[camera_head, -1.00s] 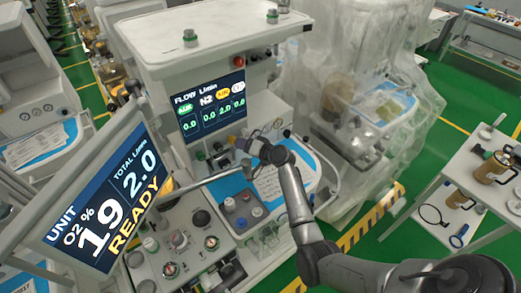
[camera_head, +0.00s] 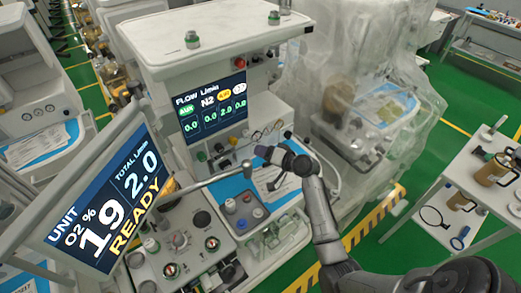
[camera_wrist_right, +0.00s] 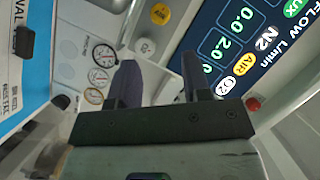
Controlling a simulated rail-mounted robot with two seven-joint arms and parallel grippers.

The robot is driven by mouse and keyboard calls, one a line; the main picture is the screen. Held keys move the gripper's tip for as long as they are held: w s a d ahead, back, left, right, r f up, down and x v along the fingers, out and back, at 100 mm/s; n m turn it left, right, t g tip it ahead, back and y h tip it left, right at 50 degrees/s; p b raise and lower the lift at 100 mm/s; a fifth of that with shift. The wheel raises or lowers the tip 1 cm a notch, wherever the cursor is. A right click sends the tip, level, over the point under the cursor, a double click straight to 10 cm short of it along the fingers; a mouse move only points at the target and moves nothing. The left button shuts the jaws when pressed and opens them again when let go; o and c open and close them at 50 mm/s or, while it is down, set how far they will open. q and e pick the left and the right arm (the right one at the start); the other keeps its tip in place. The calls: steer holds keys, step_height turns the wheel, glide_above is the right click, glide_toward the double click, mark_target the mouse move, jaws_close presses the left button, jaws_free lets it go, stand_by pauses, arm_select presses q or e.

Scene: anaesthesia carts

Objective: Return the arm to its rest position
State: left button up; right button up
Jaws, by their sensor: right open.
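My right arm (camera_head: 320,208) reaches in from the lower right of the head view. Its gripper (camera_head: 268,154) is in front of the anaesthesia cart, below and to the right of the flow screen (camera_head: 211,107). In the right wrist view the two dark fingers of the gripper (camera_wrist_right: 160,82) stand apart with nothing between them. The flow screen (camera_wrist_right: 238,45) and small round gauges (camera_wrist_right: 101,68) show beyond them. My left gripper is not in view.
A tilted monitor (camera_head: 95,200) reading READY stands at the left. Knobs and a blue-lined work surface (camera_head: 236,186) lie below the gripper. A plastic-draped cart (camera_head: 315,95) stands behind right. A white side table (camera_head: 470,180) is at the right, with green floor (camera_head: 385,250) between.

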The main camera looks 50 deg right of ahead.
stand_by(0.3)
steer(key=s+a+r+n+g+h, duration=0.25)
steer(key=s+a+n+g, duration=0.35)
steer(key=s+a+n, duration=0.35)
steer(key=s+a+f+n+g, duration=0.15)
steer(key=s+a+f, duration=0.25)
steer(key=s, duration=0.4)
steer(key=s+a+f+g, duration=0.2)
steer(key=s+a+f, duration=0.25)
steer(key=s, duration=0.35)
steer(key=s+a+f+g, duration=0.2)
steer(key=s+a+f, duration=0.25)
steer(key=s, duration=0.35)
step_height(320, 180, up, 22)
steer(key=p, duration=2.1)
